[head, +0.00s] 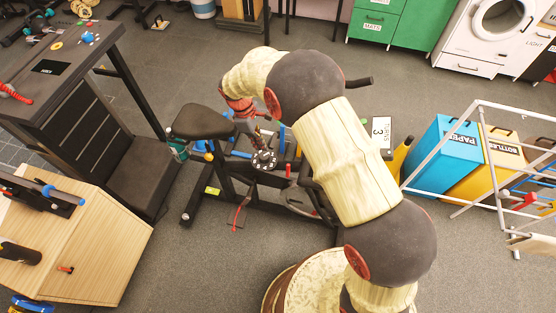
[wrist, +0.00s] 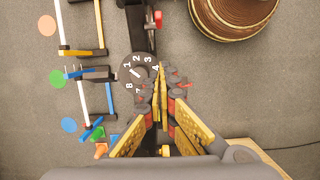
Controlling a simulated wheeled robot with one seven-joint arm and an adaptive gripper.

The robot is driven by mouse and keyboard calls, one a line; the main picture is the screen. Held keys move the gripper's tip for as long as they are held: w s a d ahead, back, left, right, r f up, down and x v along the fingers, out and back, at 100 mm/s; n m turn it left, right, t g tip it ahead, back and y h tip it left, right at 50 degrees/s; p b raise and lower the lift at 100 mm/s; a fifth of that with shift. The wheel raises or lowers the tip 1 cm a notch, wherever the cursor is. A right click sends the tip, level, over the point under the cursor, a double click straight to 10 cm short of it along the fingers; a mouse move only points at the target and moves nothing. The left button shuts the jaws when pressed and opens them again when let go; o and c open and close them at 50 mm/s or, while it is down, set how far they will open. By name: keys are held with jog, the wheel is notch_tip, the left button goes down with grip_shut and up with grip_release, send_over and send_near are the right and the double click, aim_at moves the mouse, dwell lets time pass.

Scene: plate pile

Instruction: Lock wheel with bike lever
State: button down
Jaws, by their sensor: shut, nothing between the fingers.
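The exercise bike (head: 224,170) stands mid-floor in the head view, its black seat at left. Its numbered round dial (head: 264,160) also shows in the wrist view (wrist: 132,74). A small red-ended lever (head: 288,170) is right of the dial; in the wrist view a red-ended part (wrist: 155,18) sits above the dial. I cannot tell surely which part is the bike lever. My gripper (wrist: 160,72) is shut and empty, its tips just right of the dial in the wrist view. My arm hides part of the bike and its wheel in the head view.
A wooden cabinet (head: 95,245) stands at the left, a dark bench (head: 85,130) behind it. Blue (head: 440,155) and yellow (head: 492,170) bins and a white frame (head: 470,207) stand right. Green drawers (head: 375,25) are at the back. Floor in front of the bike is mostly clear.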

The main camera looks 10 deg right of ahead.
aim_at(289, 168)
jog(key=shift+w, duration=0.1)
dwell(0.3)
jog(key=s+d+f+b, duration=0.2)
jog(key=d+f+b, duration=0.2)
jog(key=f, duration=0.5)
jog(key=shift+s+d+f, duration=0.25)
jog(key=shift+d+f, duration=0.05)
jog(key=shift+d, duration=0.7)
jog(key=shift+s+d+r+p, duration=0.1)
jog(key=shift+d+r+p, duration=0.05)
jog(key=shift+d+p, duration=0.15)
